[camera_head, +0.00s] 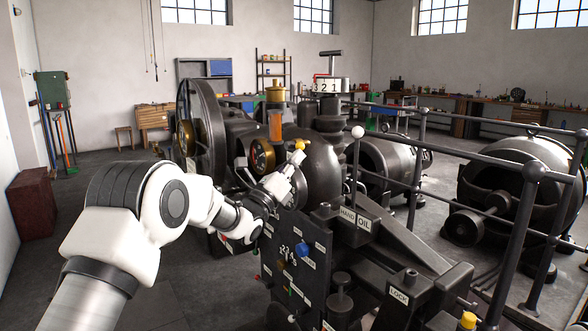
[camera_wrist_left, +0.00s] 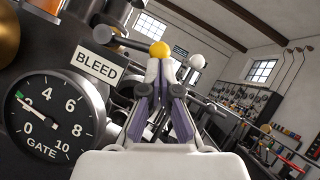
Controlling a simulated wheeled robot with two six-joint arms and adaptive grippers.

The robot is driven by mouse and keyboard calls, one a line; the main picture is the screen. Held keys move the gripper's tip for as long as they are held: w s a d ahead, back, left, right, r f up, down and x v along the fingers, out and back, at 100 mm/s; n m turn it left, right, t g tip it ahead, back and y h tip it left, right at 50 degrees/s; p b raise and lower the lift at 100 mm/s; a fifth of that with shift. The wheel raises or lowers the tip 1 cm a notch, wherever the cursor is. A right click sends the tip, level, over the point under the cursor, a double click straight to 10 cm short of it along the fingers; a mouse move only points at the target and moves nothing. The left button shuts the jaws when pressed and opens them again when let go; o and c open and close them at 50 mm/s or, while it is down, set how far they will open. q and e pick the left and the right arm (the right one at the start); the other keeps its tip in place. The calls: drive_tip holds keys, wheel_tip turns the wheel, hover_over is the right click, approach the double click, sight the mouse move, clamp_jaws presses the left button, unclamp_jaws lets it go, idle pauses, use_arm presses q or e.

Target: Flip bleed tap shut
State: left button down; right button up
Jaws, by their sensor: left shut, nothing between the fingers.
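The bleed tap shows as a yellow ball knob (camera_head: 299,144) in the head view, and the ball (camera_wrist_left: 159,49) is also in the wrist view. A dark rod runs from the ball toward the left, above a white BLEED plate (camera_wrist_left: 97,64). My left gripper (camera_head: 296,160) reaches in from the left with its tips just below the ball in the picture. In the wrist view the left gripper's (camera_wrist_left: 161,72) fingers are closed together with nothing between them. I cannot tell whether they touch the knob. My right gripper is not in view.
A GATE gauge (camera_wrist_left: 51,115) is beside the BLEED plate. A white-topped lever (camera_head: 358,131) stands behind the HAND OIL plates (camera_head: 355,219). Dark railings (camera_head: 418,160) run along the right. A panel with a blue knob (camera_head: 303,249) lies below my arm. Open floor is at left.

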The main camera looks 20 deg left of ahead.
use_arm(q)
wheel_tip(320, 180, up, 2)
drive_tip(key=n+y, duration=0.1)
drive_tip(key=n, duration=0.1)
drive_tip(key=n+y, duration=0.1)
drive_tip(key=n, duration=0.1)
drive_tip(key=shift+s+d+r+y, duration=0.1)
drive_tip(key=shift+d+r+y, duration=0.1)
drive_tip(key=shift+y, duration=0.1)
drive_tip(key=w+a+r+n+g+y+p, duration=0.3)
drive_tip(key=a+r+n+g+y+p, duration=0.1)
drive_tip(key=n+p, duration=0.8)
drive_tip(key=shift+r+g+y, duration=0.4)
drive_tip(key=shift+r+g, duration=0.2)
drive_tip(key=shift+r, duration=0.7)
